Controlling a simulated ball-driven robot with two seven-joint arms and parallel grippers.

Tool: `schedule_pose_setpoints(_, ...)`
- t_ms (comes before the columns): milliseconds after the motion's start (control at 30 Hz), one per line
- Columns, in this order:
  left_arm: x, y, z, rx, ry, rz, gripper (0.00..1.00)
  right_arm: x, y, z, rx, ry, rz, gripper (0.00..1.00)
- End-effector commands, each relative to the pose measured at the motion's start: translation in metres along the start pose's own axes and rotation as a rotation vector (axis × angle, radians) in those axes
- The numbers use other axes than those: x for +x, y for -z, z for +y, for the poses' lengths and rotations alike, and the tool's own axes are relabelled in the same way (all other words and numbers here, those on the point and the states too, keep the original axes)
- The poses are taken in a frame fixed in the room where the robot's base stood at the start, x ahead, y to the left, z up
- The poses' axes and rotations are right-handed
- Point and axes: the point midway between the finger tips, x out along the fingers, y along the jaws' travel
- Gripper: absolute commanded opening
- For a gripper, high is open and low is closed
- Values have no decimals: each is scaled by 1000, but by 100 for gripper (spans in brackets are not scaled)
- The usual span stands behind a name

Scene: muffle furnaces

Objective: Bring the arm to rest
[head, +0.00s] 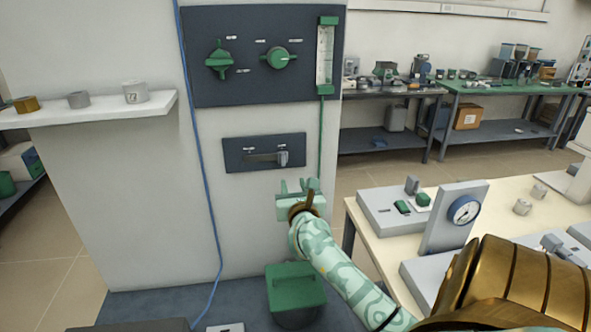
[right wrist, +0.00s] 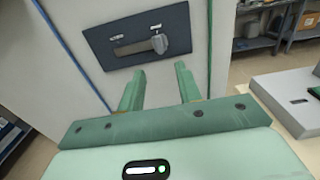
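My right arm, mint green with a brown wrist joint, comes in from the lower right in the head view. Its gripper (head: 299,190) is in front of the white furnace wall, just below the small dark lever panel (head: 235,155). In the right wrist view the gripper's two green fingers (right wrist: 158,88) stand apart with nothing between them. Beyond them is the lever panel with its grey handle (right wrist: 158,43), apart from the fingers. My left gripper does not show in either view.
A dark knob panel (head: 200,85) is above. A blue cable (head: 203,170) hangs down the wall. A green-lidded container (head: 295,287) stands below the gripper. A table with a gauge device (head: 457,222) is at right; a white shelf (head: 100,112) with small cylinders is at left.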

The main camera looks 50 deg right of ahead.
Motion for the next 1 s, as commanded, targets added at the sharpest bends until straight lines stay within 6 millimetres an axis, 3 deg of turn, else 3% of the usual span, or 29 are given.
schedule_pose_setpoints(733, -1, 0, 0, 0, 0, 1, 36, -6, -1, 1, -27, -3, -4, 35)
schedule_pose_setpoints(867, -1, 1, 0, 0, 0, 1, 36, -3, -9, 4, -340, -11, -109, 35)
schedule_pose_setpoints(967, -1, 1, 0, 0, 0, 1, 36, 0, 17, 17, -777, -29, -179, 35)
schedule_pose_setpoints(1000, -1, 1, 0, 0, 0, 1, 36, -2, 40, 26, -983, -57, -197, 35)
